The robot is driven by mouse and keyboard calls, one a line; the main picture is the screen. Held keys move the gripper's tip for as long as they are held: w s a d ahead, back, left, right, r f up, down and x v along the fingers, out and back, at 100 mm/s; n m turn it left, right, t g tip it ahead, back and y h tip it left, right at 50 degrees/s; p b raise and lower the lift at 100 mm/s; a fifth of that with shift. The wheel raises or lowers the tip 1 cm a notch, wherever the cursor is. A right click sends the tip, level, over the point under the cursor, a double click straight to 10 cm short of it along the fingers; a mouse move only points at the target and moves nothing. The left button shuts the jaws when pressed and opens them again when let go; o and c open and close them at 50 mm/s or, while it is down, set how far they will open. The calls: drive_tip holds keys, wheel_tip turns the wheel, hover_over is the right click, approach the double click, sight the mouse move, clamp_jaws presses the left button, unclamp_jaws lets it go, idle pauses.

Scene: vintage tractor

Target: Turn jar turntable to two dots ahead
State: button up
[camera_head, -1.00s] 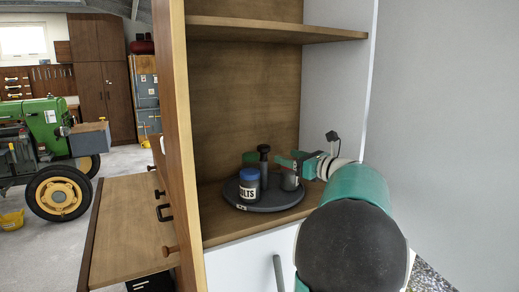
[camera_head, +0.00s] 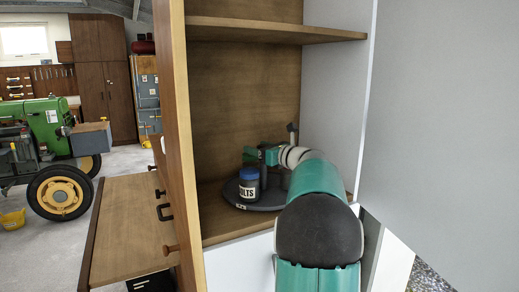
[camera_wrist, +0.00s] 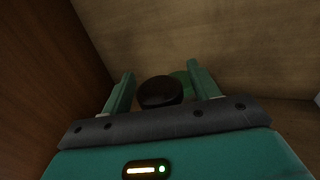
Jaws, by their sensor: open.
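The jar turntable (camera_head: 262,208) is a dark grey round disc on the cabinet's lower shelf, with a small pale mark on its front rim that is too small to read. A blue-lidded jar lettered "...LTS" (camera_head: 249,187) stands upright at its front left. My gripper (camera_head: 258,156) is open above the turntable, behind that jar. In the wrist view, a round black knob top (camera_wrist: 160,92) lies between the open fingers, with visible gaps beside it. A green round lid (camera_wrist: 183,82) shows behind it. My arm hides the turntable's right side and the knob in the head view.
The wooden cabinet's left side panel (camera_head: 172,110) and the white right wall (camera_head: 335,100) stand close around the turntable. An upper shelf (camera_head: 270,30) runs above.

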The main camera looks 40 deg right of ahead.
clamp_jaws()
